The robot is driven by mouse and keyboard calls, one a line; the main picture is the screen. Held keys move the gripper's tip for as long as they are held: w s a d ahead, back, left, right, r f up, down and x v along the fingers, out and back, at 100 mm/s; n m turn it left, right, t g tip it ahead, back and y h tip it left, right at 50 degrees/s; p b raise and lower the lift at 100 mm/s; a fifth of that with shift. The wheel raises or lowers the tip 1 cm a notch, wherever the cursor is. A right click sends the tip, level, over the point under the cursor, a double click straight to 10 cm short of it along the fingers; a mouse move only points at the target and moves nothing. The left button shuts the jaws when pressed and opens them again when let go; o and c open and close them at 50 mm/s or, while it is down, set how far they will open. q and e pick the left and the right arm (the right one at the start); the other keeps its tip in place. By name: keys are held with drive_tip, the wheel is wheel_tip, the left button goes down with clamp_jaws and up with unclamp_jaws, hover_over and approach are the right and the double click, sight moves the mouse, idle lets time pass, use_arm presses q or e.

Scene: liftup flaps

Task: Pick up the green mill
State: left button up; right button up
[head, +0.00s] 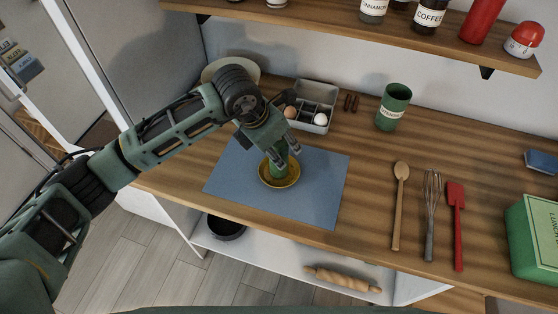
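A small green object, which looks like the green mill (278,171), stands in a shallow yellow dish (278,184) on the blue mat (325,190). My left gripper (288,157) points down at it from above, with its fingers at the object's upper part. The gripper hides the top of the object. I cannot tell whether the fingers are closed on it or only around it. My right gripper is not in view.
Behind the mat are a grey tray (317,92) with eggs, a pale bowl (230,66) and a green canister (393,107). To the right lie a wooden spoon (399,205), a whisk (431,215), a red spatula (456,225) and a green box (535,240). A shelf (400,22) hangs above.

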use_arm(q)
clamp_jaws()
drive_tip(key=shift+r, duration=0.15)
